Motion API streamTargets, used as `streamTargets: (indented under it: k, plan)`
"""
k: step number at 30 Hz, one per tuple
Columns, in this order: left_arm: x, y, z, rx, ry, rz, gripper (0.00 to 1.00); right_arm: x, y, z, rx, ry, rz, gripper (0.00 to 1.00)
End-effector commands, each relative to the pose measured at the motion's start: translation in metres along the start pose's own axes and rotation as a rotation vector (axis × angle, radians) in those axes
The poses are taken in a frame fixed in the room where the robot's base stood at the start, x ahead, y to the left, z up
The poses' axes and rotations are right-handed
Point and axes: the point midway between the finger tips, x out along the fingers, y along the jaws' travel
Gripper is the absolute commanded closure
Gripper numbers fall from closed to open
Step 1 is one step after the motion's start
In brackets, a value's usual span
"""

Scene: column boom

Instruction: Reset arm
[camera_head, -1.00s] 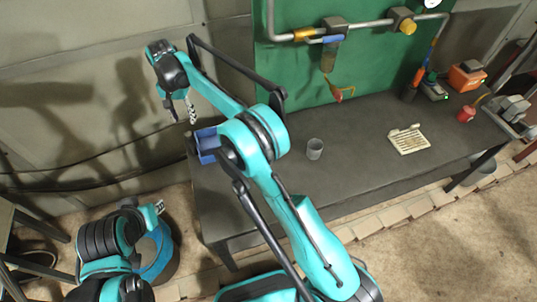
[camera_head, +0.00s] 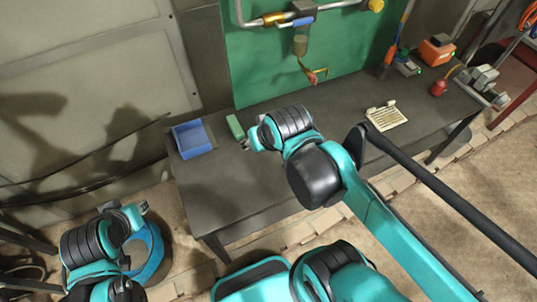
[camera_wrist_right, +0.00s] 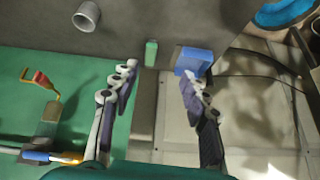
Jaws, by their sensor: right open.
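My right arm comes in from the lower right in the head view, with its elbow bent over the workbench (camera_head: 225,192). Its gripper is mostly hidden behind the arm there. In the right wrist view my right gripper (camera_wrist_right: 158,78) is open and empty, its two fingers well apart. A green box (camera_wrist_right: 151,52) and a blue bin (camera_wrist_right: 194,60) show beyond the fingertips. My left arm is folded low at the left of the head view. The left gripper (camera_head: 141,208) shows only as a small grey end, so its jaws are unclear.
The blue bin (camera_head: 193,138) stands at the bench's left end, the green box (camera_head: 235,127) beside it. A grey cup (camera_wrist_right: 87,16) shows in the wrist view. A pale tray (camera_head: 386,116) and orange box (camera_head: 436,50) sit to the right. Pipes run across the green panel (camera_head: 262,75).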

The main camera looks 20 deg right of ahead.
Motion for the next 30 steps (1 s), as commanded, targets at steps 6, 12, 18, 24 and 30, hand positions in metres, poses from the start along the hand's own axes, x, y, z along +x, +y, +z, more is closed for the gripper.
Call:
streamTargets:
  k: [6, 12, 18, 24, 30]
  plan:
    - [0.000, 0.000, 0.000, 0.000, 0.000, 0.000, 0.74, 0.006, 0.014, 0.043, -0.046, 0.056, 0.016, 0.55]
    - [0.000, 0.000, 0.000, 0.000, 0.000, 0.000, 0.74, 0.007, 0.015, 0.046, -0.053, 0.063, 0.018, 0.55]
    - [0.002, 0.000, 0.002, 0.000, 0.000, 0.000, 0.74, 0.009, 0.015, 0.047, -0.052, 0.062, 0.018, 0.55]
    - [0.030, 0.000, 0.021, 0.000, 0.000, 0.000, 0.74, 0.037, 0.017, 0.065, -0.052, 0.062, 0.017, 0.55]
    - [0.077, 0.000, 0.055, 0.000, 0.000, 0.000, 0.74, 0.087, 0.019, 0.096, -0.051, 0.061, 0.017, 0.55]
